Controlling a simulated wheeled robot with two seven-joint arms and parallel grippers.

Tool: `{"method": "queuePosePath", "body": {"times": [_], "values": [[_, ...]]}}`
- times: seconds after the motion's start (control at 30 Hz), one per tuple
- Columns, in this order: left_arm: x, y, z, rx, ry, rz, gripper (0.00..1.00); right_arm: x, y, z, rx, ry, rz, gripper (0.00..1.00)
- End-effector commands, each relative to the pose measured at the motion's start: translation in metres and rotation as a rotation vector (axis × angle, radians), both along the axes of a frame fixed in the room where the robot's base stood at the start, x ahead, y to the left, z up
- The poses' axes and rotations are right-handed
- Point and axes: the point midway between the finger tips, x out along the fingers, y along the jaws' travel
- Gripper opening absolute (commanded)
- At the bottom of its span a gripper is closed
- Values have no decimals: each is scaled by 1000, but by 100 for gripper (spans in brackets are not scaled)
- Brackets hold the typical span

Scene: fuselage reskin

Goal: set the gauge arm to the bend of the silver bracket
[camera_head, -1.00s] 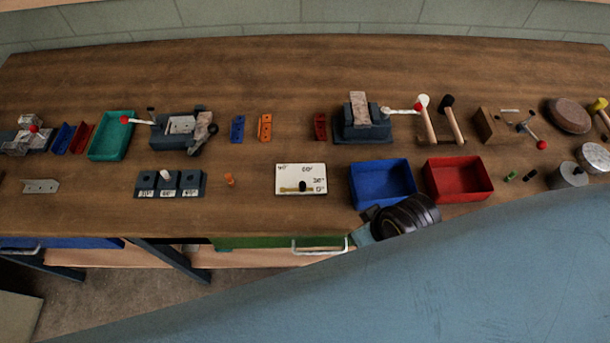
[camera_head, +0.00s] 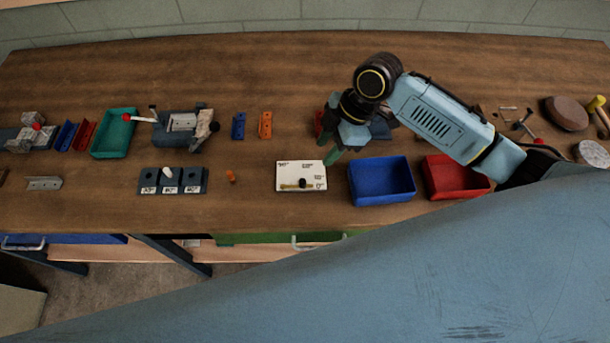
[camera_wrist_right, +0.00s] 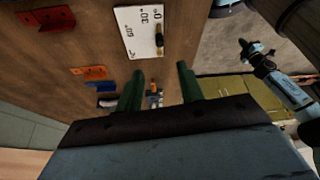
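The gauge (camera_head: 291,168) is a white plate with angle marks, lying on the bench near the front middle. Its brass gauge arm (camera_head: 290,187) with a black knob lies along the bottom edge, toward the 0 mark. The gauge also shows at the top of the right wrist view (camera_wrist_right: 128,18). A silver bracket (camera_head: 44,183) with holes lies at the far left front; its bend is hard to make out. My right gripper (camera_head: 331,142) is open and empty, just above and right of the gauge, with green fingers apart.
A blue bin (camera_head: 381,181) and a red bin (camera_head: 455,178) stand right of the gauge. Orange (camera_head: 265,124) and blue (camera_head: 238,126) brackets lie behind it. A dark block row (camera_head: 173,181) stands to the left. My right arm hides a press behind the blue bin.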

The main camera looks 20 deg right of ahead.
Motion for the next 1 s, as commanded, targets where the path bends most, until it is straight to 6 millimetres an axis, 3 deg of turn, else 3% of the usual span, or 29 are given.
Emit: {"method": "queuePosePath", "body": {"times": [0.17, 0.6, 0.8, 1.0], "values": [[0, 0, 1, 0, -1, 0, 0, 0, 8, -17, 3, 5, 6, 38], [1, 0, 0, 0, -2, -1, 0, 3, 41, -99, 1, 3, 5, 38], [1, 0, -1, 0, -2, -1, 0, 4, 49, -118, 1, 1, 5, 38], [1, 0, -1, 0, -2, -1, 0, 4, 50, -122, 0, 0, 4, 38]]}}
